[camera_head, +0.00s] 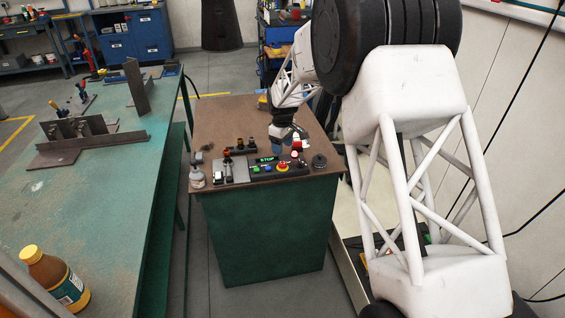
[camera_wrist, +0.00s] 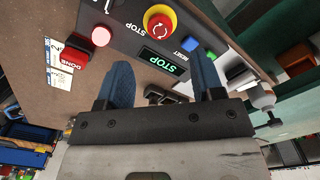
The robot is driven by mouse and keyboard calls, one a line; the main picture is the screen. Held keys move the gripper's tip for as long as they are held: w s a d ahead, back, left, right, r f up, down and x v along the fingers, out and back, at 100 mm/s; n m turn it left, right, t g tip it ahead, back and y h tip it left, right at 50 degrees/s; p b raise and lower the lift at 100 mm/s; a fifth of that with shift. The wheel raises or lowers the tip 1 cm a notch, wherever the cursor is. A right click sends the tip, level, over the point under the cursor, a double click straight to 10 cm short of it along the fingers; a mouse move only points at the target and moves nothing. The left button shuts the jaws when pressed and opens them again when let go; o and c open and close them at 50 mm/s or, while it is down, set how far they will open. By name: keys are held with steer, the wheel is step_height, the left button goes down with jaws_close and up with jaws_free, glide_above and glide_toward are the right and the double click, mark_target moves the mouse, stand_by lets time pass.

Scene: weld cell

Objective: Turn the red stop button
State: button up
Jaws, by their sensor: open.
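The red stop button (camera_wrist: 160,20) has a yellow collar and sits on the dark control panel (camera_wrist: 128,40), at the top of the wrist view. In the head view the red button (camera_head: 283,165) is at the front of the brown-topped cabinet. My gripper (camera_wrist: 161,68) is open, with its two blue fingers apart and nothing between them. The fingers point toward the panel, and the button lies ahead of them, not between them. In the head view my gripper (camera_head: 282,147) is just behind the panel. A green-lettered STOP display (camera_wrist: 162,60) is beside the button.
A blue RESET button (camera_wrist: 191,49), a green button (camera_wrist: 211,56), a pink lamp (camera_wrist: 101,36) and a red DONE button (camera_wrist: 72,55) are nearby. A small bottle (camera_head: 197,177) and a dark round knob-like item (camera_head: 319,161) stand at the cabinet's front corners. A green workbench (camera_head: 100,190) is left.

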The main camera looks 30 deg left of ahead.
mark_target(283, 162)
steer(key=shift+f, duration=0.1)
steer(key=shift+f, duration=3.8)
steer(key=shift+c, duration=0.3)
